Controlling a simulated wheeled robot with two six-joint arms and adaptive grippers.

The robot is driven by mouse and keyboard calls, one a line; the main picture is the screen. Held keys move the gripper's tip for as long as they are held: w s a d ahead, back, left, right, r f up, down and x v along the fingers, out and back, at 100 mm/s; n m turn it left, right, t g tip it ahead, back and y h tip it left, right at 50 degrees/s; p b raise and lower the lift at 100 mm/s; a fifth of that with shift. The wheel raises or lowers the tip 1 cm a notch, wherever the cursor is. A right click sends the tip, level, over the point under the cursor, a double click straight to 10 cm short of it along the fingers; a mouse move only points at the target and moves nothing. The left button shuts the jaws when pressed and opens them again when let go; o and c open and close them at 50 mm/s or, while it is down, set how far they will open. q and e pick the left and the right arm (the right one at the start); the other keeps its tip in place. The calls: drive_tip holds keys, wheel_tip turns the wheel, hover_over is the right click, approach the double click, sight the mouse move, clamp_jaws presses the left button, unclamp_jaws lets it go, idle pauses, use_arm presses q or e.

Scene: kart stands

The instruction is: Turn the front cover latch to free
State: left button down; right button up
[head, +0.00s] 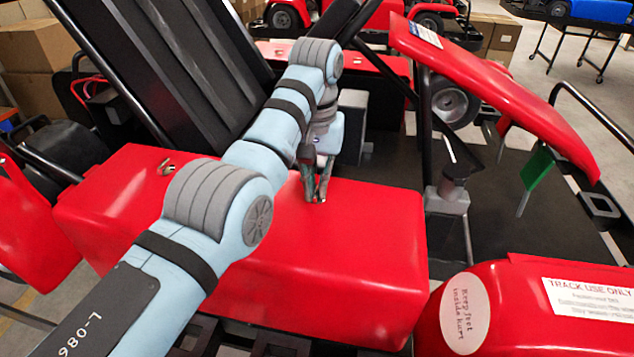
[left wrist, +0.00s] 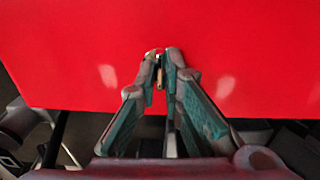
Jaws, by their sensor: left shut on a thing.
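A red side cover (head: 345,270) lies along the kart, with a small metal latch (head: 166,167) on its top near the left end. My left gripper (head: 316,198) points down at the cover's top further right. In the left wrist view its fingertips (left wrist: 164,54) close around a small brass-coloured metal piece, the front cover latch (left wrist: 158,70), against the red surface. Most of this latch is hidden by the fingers, so I cannot tell which way it is turned. My right gripper is not in view.
A black seat (head: 205,65) rises behind the cover, close to my left arm. A raised red panel (head: 490,85) and a grey-topped post (head: 447,195) stand to the right. Another red body part with labels (head: 530,305) is at the lower right.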

use_arm(q)
drive_tip(key=c, duration=1.7)
unclamp_jaws()
drive_tip(key=shift+f, duration=0.1)
